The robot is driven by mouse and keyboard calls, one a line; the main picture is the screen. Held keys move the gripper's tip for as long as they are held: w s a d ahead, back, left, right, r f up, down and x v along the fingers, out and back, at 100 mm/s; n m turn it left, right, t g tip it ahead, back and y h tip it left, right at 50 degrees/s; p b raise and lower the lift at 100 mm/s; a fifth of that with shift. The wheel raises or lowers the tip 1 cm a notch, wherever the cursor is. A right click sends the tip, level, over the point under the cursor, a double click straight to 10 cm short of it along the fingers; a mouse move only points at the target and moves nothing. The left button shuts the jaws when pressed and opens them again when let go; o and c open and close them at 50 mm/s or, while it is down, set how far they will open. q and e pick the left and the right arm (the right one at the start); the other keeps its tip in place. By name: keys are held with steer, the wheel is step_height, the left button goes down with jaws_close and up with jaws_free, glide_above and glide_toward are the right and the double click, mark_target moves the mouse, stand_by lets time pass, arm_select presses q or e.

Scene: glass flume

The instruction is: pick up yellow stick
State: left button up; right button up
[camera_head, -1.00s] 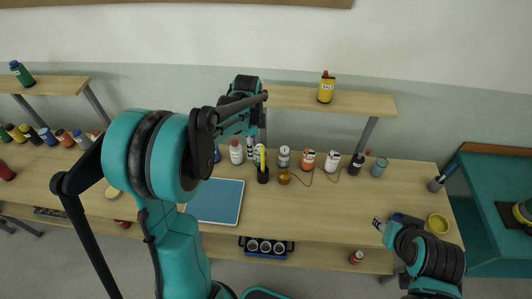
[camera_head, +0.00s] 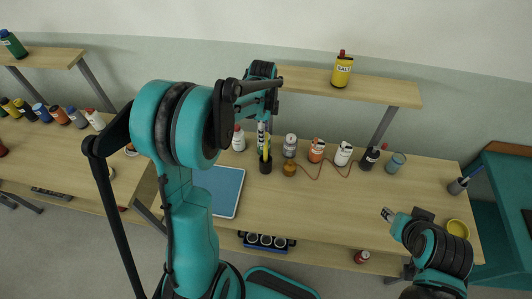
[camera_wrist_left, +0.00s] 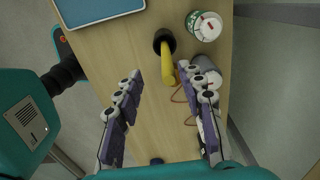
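The yellow stick (camera_head: 267,148) stands in a small black holder (camera_head: 265,167) on the wooden table, right of the blue board. My left gripper (camera_head: 264,133) hangs down right at the stick and overlaps its upper part in the head view. In the left wrist view, the yellow stick (camera_wrist_left: 168,68) rises from the black holder (camera_wrist_left: 164,36) toward the gap between the fingers. There my left gripper (camera_wrist_left: 164,100) is open, with its right finger closer to the stick. My right gripper (camera_head: 388,214) is small at the table's right side; its finger gap is unclear.
A white bottle (camera_head: 239,139) stands left of the stick. A grey can (camera_head: 290,146) and an amber round item (camera_head: 289,169) stand close on its right. A shelf (camera_head: 390,93) with a yellow salt bottle (camera_head: 342,69) is above.

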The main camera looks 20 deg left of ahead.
arm_select(q)
glide_above(266, 153)
step_height(266, 153, down, 7)
steer(key=shift+w+a+b, duration=0.25)
steer(key=shift+w+b, duration=0.1)
steer(key=shift+w, duration=0.05)
jaws_close()
